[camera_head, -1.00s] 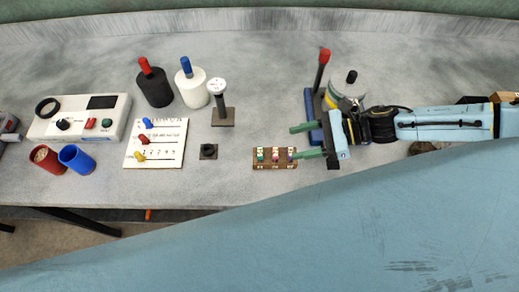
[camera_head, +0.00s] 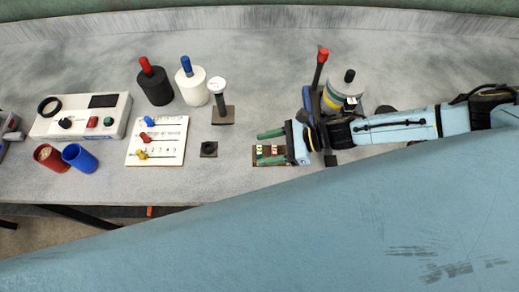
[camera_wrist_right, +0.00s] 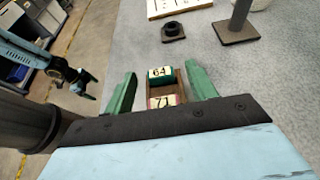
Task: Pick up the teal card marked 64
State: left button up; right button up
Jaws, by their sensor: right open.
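The teal card marked 64 (camera_wrist_right: 160,74) sits in a small brown holder (camera_head: 270,162) on the grey table. My right gripper (camera_head: 259,148) is open above the holder, its green fingers on either side of the cards. In the right wrist view, the gripper (camera_wrist_right: 160,70) has the 64 card between its fingertips, with visible gaps to each finger. A pink card (camera_wrist_right: 163,101), its number hard to read, is behind it, closer to the palm. A third card is hidden by the gripper. My left gripper (camera_wrist_right: 78,80) appears small at the left of the wrist view; its jaws are unclear.
A black square base (camera_head: 209,149) stands left of the holder, and a white-topped post (camera_head: 219,98) behind it. A dark stand with a red-tipped handle (camera_head: 321,65) and a striped pot (camera_head: 341,93) are close by my right arm. The table's front edge is near.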

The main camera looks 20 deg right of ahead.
jog(key=c, duration=1)
